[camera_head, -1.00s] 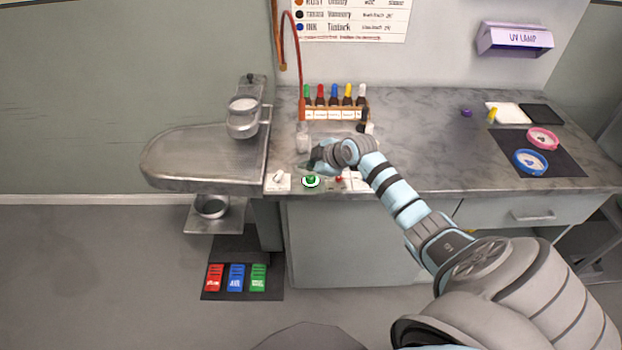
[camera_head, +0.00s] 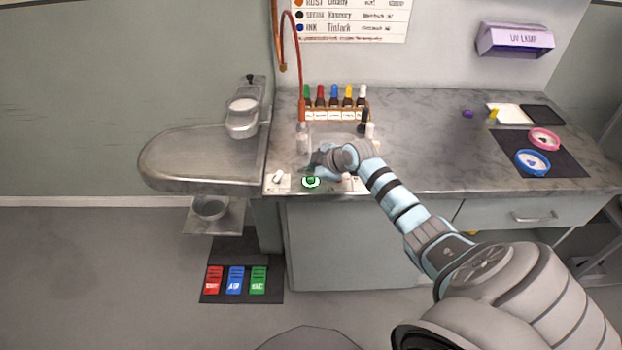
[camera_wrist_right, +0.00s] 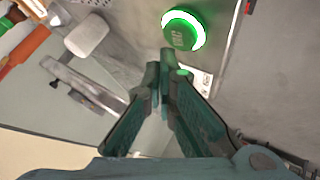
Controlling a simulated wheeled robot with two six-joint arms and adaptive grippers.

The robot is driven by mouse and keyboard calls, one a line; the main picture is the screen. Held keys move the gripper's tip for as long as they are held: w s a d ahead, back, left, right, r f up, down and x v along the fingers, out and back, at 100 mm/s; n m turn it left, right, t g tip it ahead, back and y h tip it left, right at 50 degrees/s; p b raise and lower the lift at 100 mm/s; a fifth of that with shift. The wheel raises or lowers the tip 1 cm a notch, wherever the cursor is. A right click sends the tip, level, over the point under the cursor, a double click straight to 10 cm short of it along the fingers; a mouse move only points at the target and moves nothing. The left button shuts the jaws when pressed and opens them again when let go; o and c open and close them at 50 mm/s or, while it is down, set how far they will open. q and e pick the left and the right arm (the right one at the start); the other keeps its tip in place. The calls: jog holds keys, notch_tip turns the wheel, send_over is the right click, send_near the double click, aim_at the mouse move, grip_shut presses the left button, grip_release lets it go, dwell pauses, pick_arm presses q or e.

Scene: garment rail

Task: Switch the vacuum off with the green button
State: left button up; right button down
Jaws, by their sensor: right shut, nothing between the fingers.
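The green button (camera_head: 311,181) has a white ring and sits near the front edge of the counter, on the left part of the worktop. In the right wrist view the green button (camera_wrist_right: 183,31) shows large, just beyond the fingertips. My right gripper (camera_wrist_right: 165,60) is shut with nothing in it, and its tips point at the near side of the button. A small gap seems to show between tips and button; contact cannot be told. In the head view my right gripper (camera_head: 314,163) is small, just behind the button. My left gripper is not in view.
A white switch block (camera_head: 278,181) sits left of the button. A rack of coloured bottles (camera_head: 335,113) stands behind my gripper. A metal ironing arm (camera_head: 205,160) juts out at left.

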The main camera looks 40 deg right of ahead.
aim_at(309, 181)
dwell(0.6)
jog(key=shift+f+b, duration=0.3)
jog(key=shift+f, duration=0.15)
jog(key=shift+f+b, duration=0.3)
jog(key=shift+f, duration=0.15)
dwell(0.4)
jog(key=shift+r, duration=0.15)
jog(key=shift+r+p, duration=0.75)
jog(key=shift+p, duration=0.05)
notch_tip(309, 181, up, 5)
jog(key=p, duration=0.4)
jog(key=shift+r+p, duration=0.1)
jog(key=shift+p, duration=0.3)
